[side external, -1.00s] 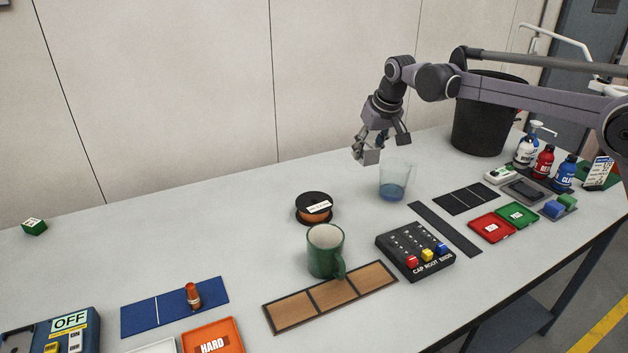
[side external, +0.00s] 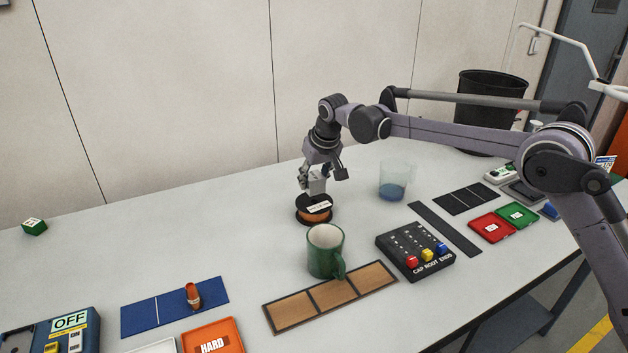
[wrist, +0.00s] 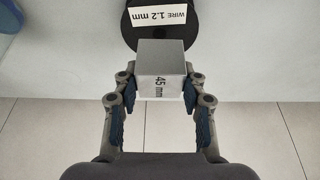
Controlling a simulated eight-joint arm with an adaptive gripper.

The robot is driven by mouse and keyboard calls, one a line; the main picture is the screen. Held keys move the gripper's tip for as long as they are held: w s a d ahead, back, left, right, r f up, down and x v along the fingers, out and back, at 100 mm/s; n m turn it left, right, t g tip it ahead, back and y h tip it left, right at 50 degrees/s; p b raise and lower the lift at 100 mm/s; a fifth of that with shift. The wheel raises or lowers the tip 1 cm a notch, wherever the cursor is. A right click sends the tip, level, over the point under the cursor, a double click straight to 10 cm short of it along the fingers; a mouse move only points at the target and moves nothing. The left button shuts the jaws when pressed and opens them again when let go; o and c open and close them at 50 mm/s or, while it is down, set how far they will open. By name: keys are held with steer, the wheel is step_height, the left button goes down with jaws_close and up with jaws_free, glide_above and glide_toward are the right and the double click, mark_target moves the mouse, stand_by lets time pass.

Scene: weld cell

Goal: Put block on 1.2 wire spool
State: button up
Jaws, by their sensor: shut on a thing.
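The block (wrist: 161,68) is a grey metal cube marked 45 mm. My gripper (wrist: 161,85) is shut on it, with a finger on each side. In the side view my gripper (side external: 315,178) holds the block (side external: 317,186) low over the back part of the 1.2 wire spool. The wire spool (side external: 314,215) is black with copper-coloured wire and a white label, and lies flat on the table. In the wrist view the spool (wrist: 133,35) shows its label "WIRE 1.2 mm" and is partly hidden behind the block. I cannot tell whether the block touches the spool.
A green mug (side external: 325,252) stands just in front of the spool. A clear beaker with blue liquid (side external: 394,182) stands to its right. A black button box (side external: 415,250) and a wooden three-part tray (side external: 330,297) lie nearer the front.

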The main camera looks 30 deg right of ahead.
mark_target(314, 189)
steer(key=shift+f, duration=1.65)
steer(key=shift+f, duration=0.15)
steer(key=o, duration=1.3)
steer(key=shift+o, duration=0.2)
